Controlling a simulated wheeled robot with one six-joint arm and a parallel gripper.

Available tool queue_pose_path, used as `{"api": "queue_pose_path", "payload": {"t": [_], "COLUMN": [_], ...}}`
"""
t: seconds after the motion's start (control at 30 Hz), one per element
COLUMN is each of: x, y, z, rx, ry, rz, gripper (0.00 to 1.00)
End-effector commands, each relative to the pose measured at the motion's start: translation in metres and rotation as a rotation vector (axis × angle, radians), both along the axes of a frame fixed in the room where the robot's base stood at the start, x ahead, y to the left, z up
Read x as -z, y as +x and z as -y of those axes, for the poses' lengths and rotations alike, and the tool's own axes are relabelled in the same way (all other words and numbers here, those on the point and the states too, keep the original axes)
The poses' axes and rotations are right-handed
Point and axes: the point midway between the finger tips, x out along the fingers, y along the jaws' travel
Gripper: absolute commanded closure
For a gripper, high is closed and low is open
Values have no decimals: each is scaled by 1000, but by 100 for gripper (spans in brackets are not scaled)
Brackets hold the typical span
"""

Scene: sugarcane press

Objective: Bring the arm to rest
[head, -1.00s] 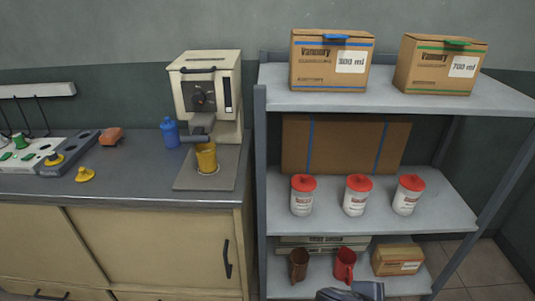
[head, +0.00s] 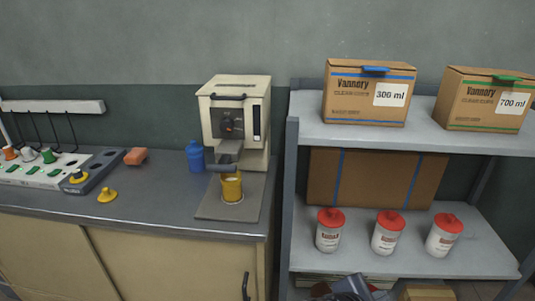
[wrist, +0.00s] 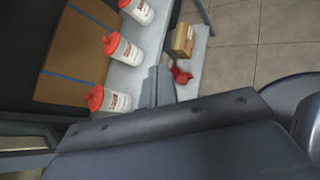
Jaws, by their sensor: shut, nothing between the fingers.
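My gripper (wrist: 160,86) shows in the wrist view as narrow grey fingers, shut and empty, in front of the shelf rack. A dark part of my arm (head: 350,288) shows at the bottom edge of the head view, in front of the rack's lower part. The cream press machine (head: 235,122) stands on the counter. A yellow cup (head: 232,188) with pale contents stands under its spout, apart from my arm.
The shelf rack (head: 390,138) holds two cartons (head: 367,108) (head: 485,115) on top and red-lidded jars (head: 329,238) below. A blue bottle (head: 195,157), orange block (head: 136,156) and yellow knobbed piece (head: 107,195) stand on the counter (head: 150,205). Floor (wrist: 250,60) shows beside the rack.

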Motion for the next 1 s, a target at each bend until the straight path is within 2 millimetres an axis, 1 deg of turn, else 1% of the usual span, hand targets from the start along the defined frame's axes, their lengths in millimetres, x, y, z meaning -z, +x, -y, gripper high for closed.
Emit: {"api": "queue_pose_path", "payload": {"t": [0.03,0.2,0.57,0.77,1.0], "x": [5,5,4,5,10], "y": [4,11,12,9,-4], "z": [-4,-11,-12,-9,2], "rx": [-24,-68,-78,-61,21], "ry": [-12,-39,-45,-35,5], "rz": [-1,-4,-5,-5,-1], "gripper": [100,100,100,100,100]}}
